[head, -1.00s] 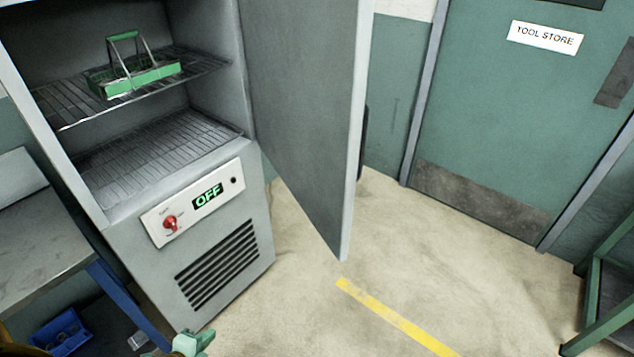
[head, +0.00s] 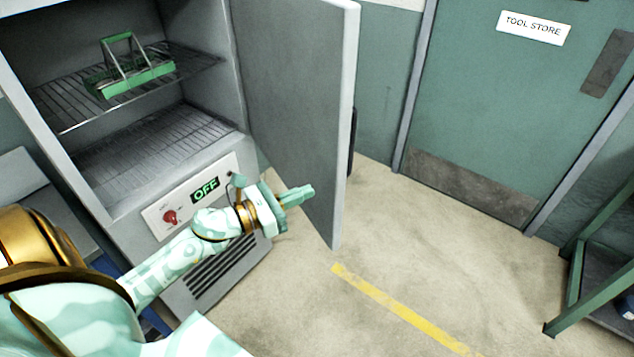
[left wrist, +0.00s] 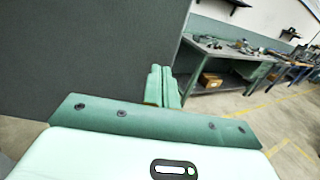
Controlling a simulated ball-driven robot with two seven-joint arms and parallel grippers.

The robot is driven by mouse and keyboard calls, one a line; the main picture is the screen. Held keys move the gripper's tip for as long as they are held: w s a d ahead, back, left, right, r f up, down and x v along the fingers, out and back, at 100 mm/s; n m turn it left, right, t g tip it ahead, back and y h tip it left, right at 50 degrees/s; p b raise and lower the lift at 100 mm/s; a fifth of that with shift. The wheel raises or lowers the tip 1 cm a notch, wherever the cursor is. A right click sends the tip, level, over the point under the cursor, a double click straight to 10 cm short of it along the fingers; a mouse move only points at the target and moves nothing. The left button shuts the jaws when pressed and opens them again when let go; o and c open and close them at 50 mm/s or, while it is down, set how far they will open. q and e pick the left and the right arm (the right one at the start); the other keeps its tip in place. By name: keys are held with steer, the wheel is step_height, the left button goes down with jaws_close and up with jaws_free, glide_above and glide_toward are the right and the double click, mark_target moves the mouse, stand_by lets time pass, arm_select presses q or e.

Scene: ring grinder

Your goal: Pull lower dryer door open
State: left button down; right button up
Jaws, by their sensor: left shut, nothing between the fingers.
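The grey dryer door (head: 295,110) stands wide open to the right of the dryer cabinet (head: 180,265). Its inner face is towards me. My left gripper (head: 308,192) is shut and empty, with its fingers pointing right towards the lower part of that face. I cannot tell whether they touch it. In the left wrist view the shut fingers (left wrist: 162,86) show beside a dark panel (left wrist: 90,50) that looks like the door. A dark handle (head: 351,140) shows in part behind the door's free edge. My right gripper is out of view.
A green wire-handled carrier (head: 130,75) stands on the upper rack (head: 65,105); the lower rack (head: 150,150) is empty. The panel reads OFF beside a red knob (head: 169,216). Floor with a yellow line (head: 400,309) is clear; a green frame (head: 570,290) stands at right.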

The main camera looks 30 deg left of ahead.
mark_target(330, 183)
arm_select(q)
steer(key=x, duration=0.3)
steer(key=shift+w+d+p, duration=0.1)
steer(key=shift+w+p, duration=0.15)
steer(key=shift+p, duration=0.15)
steer(key=shift+w+d, duration=0.2)
steer(key=shift+w, duration=0.1)
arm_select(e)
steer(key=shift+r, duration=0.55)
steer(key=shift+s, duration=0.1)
